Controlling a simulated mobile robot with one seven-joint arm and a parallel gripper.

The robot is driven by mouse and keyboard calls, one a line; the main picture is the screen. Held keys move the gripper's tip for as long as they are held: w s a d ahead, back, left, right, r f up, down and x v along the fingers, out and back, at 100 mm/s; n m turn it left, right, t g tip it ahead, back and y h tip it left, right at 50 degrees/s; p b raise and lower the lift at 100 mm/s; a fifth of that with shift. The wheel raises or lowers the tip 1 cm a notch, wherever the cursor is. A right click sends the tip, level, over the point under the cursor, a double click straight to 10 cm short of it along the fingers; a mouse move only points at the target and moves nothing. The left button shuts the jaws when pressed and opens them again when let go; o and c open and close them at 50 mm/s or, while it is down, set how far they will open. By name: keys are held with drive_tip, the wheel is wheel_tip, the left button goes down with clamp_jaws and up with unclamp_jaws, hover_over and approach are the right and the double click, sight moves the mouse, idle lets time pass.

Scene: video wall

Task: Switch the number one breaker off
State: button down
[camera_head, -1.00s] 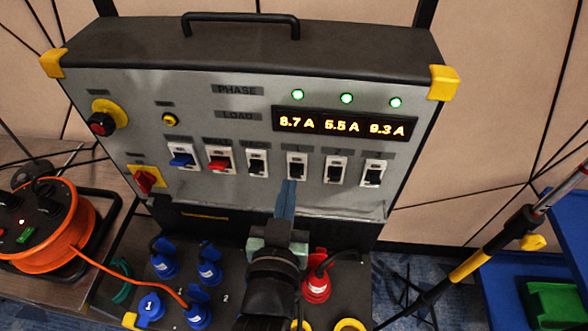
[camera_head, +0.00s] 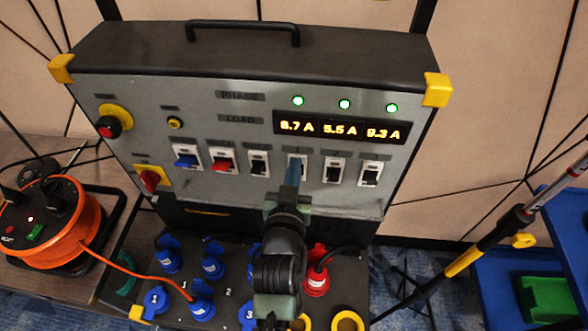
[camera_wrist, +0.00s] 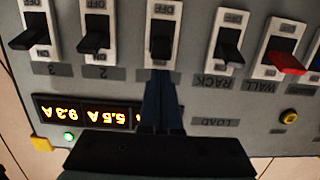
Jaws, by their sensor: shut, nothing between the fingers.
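The number one breaker (camera_wrist: 161,45) is a black lever on a white plate, between the breaker marked 2 (camera_wrist: 95,38) and the one marked RACK (camera_wrist: 228,45). The wrist view shows the panel upside down. My gripper (camera_head: 294,170) is shut and empty, its blue-grey fingers upright in front of the number one breaker and hiding most of it in the head view. In the wrist view the fingertips (camera_wrist: 159,76) end at the lever's edge, in line with it; I cannot tell whether they touch. The fingers cover the breaker's label.
Other breakers stand close on both sides, including a red WALL lever (camera_head: 222,163) and a blue lever (camera_head: 187,158). A lit load display (camera_head: 338,128) is above. Blue plugs (camera_head: 212,262) and a red plug (camera_head: 316,275) stick up below. An orange cable reel (camera_head: 60,240) is at left.

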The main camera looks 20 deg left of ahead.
drive_tip(key=shift+s+d+f, duration=0.1)
drive_tip(key=shift+s+f, duration=0.25)
drive_tip(key=shift+f, duration=0.2)
drive_tip(key=shift+f+t+b, duration=0.15)
drive_tip(key=shift+t+b, duration=0.15)
drive_tip(key=shift+b, duration=0.8)
drive_tip(key=shift+s, duration=0.1)
